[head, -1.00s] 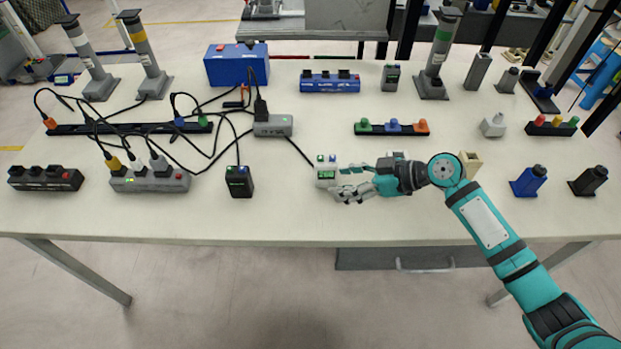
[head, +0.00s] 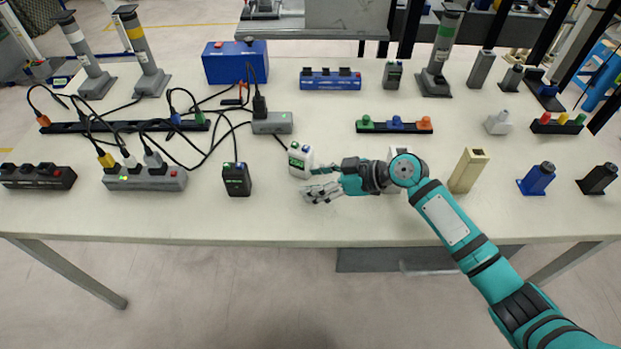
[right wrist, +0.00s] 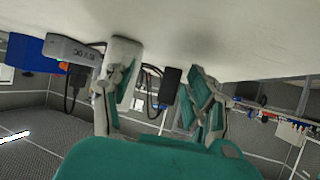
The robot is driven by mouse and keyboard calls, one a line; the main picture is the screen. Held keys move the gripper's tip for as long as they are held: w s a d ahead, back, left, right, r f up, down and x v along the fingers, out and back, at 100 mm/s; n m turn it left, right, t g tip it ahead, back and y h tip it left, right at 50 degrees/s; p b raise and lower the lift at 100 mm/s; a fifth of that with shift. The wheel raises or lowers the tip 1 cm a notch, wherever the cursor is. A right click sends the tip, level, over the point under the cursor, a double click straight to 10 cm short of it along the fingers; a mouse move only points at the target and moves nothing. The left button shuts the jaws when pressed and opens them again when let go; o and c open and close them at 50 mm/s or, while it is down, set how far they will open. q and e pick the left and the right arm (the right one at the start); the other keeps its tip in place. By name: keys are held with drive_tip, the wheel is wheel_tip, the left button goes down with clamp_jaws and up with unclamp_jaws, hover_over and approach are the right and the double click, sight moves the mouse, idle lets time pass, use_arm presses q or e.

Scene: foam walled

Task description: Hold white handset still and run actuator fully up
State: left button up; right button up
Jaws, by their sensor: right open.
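My right gripper is open and low over the table. In the right wrist view, a white body that looks like the handset (right wrist: 124,50) shows by the left finger of my right gripper (right wrist: 158,95); I cannot tell whether they touch. Grey column actuators stand at the back, with a white band (head: 82,48), a yellow band (head: 142,50) and a green band (head: 441,48). My left gripper is not in view.
A grey box (head: 272,123) has a cable running toward the handset. A black handset (head: 236,180) stands to the left, with cables and power strips (head: 145,179) beyond. A beige block (head: 468,170) stands right of my wrist. The front table edge is clear.

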clamp_jaws()
drive_tip(key=shift+o, duration=2.4)
unclamp_jaws()
